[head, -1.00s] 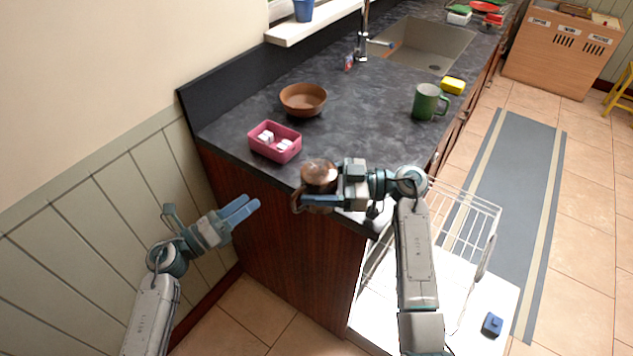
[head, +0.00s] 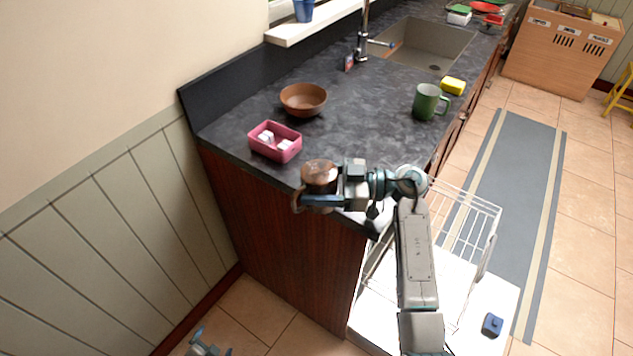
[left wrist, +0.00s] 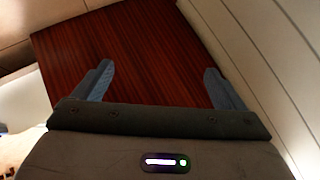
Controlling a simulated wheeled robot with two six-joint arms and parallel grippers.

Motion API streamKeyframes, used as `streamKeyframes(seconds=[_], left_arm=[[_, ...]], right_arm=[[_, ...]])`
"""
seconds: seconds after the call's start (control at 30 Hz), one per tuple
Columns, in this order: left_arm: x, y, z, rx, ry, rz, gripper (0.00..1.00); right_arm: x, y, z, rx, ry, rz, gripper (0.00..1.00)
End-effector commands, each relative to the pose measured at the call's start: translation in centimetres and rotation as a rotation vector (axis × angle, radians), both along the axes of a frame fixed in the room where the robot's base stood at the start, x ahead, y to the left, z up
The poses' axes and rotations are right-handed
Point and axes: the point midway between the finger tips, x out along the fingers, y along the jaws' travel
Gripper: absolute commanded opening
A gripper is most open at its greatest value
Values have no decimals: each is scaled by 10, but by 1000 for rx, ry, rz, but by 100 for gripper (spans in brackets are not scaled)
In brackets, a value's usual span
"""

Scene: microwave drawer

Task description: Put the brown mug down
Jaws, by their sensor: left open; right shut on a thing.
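The brown mug (head: 319,173) is at the counter's near edge in the head view, its handle toward the lower left. My right gripper (head: 322,188) is shut on it, coming in from the right. Whether the mug's base touches the counter is hidden by the gripper. My left gripper (head: 208,350) shows only partly at the bottom edge of the head view, low over the floor. In the left wrist view the left gripper (left wrist: 158,88) has its two fingers wide apart with nothing between them, facing a red-brown wood panel.
On the dark counter (head: 365,135) are a pink box with white cubes (head: 275,142), a brown bowl (head: 303,99), a green mug (head: 427,102) and a yellow sponge (head: 453,86). An open dishwasher rack (head: 470,228) lies below right. The middle counter is clear.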

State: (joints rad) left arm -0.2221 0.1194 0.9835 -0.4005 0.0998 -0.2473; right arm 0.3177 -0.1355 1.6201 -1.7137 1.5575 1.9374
Motion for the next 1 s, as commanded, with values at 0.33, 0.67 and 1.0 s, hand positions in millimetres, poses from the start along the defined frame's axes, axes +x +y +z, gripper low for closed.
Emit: streamKeyframes(seconds=[0.33,0.67,1.0], left_arm=[[-166,4,-97,-195,408,384,92],[-280,-5,-130,-279,653,641,92],[-296,-7,-132,-289,687,680,92]], right_arm=[[0,0,1,1,-1,0,32],[0,0,1,1,-1,0,32],[0,0,1,1,-1,0,32]])
